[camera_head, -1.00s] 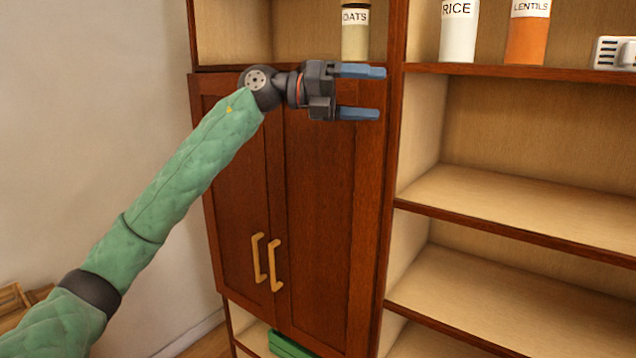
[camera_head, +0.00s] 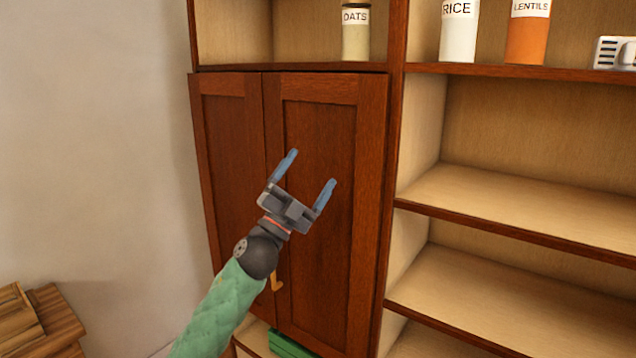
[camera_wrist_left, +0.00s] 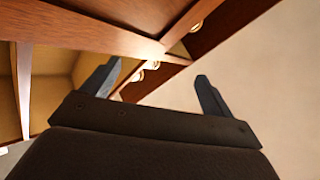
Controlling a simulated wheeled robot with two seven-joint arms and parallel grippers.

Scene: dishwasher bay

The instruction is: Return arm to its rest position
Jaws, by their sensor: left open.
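My left gripper (camera_head: 310,172) is open and empty in the head view, its two blue fingers pointing up and slightly right. It shows in front of the closed brown cabinet doors (camera_head: 318,130). My green-sleeved left arm comes up from the bottom and covers most of the door handles; part of one handle (camera_head: 276,282) shows beside it. In the left wrist view, the open fingers (camera_wrist_left: 158,88) have nothing between them that they hold. My right gripper is in neither view.
Open shelves (camera_head: 520,215) stand to the right, mostly bare. An oats jar (camera_head: 356,35), a rice jar (camera_head: 459,35) and a lentils jar (camera_head: 527,38) stand higher up. A wooden crate (camera_head: 55,315) is at lower left. A green item (camera_head: 288,346) lies below the doors.

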